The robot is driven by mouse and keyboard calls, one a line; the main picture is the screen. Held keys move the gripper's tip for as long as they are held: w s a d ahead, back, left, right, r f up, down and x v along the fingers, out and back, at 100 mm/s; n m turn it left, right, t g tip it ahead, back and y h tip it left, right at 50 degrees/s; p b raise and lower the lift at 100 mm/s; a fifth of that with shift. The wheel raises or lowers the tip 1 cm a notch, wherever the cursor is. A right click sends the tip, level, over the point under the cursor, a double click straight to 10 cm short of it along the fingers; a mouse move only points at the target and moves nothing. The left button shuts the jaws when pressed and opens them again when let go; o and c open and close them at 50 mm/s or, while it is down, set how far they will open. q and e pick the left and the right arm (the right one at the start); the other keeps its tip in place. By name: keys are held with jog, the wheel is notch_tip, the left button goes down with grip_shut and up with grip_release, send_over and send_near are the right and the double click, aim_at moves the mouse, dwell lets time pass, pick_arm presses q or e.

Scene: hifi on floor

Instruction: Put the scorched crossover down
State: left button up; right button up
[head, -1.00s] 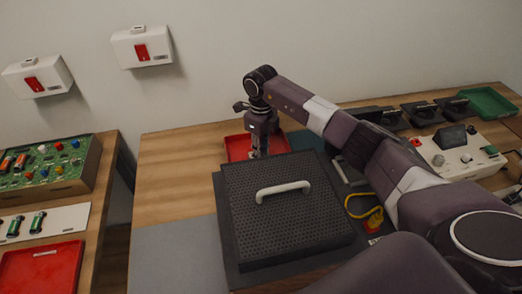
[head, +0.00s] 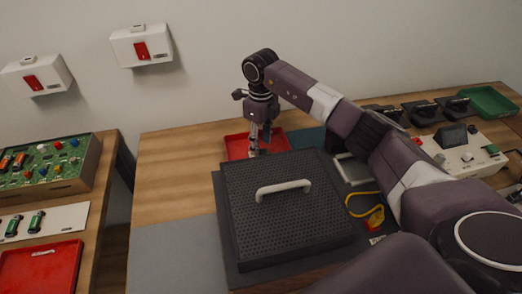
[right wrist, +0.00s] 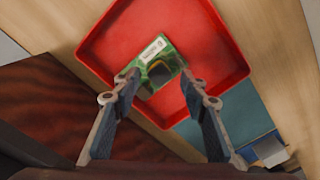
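The scorched crossover (right wrist: 165,54) is a small green board with a white label and a dark block on it. In the right wrist view it lies in the red tray (right wrist: 225,45), just beyond the fingertips. My right gripper (right wrist: 160,82) is open above it, its two fingers spread to either side. In the head view this gripper (head: 260,148) points down over the red tray (head: 236,146) behind the dark perforated box; the crossover cannot be made out there. My left gripper is not in view.
The dark perforated panel with a pale handle (head: 284,187) stands in front of the tray. A yellow cable (head: 372,211) lies right of it. Bare wood lies left of the tray.

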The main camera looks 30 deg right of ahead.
aim_at(261, 151)
notch_tip(261, 151, up, 8)
jog(key=b, duration=0.1)
jog(key=shift+r, duration=0.15)
dwell(0.4)
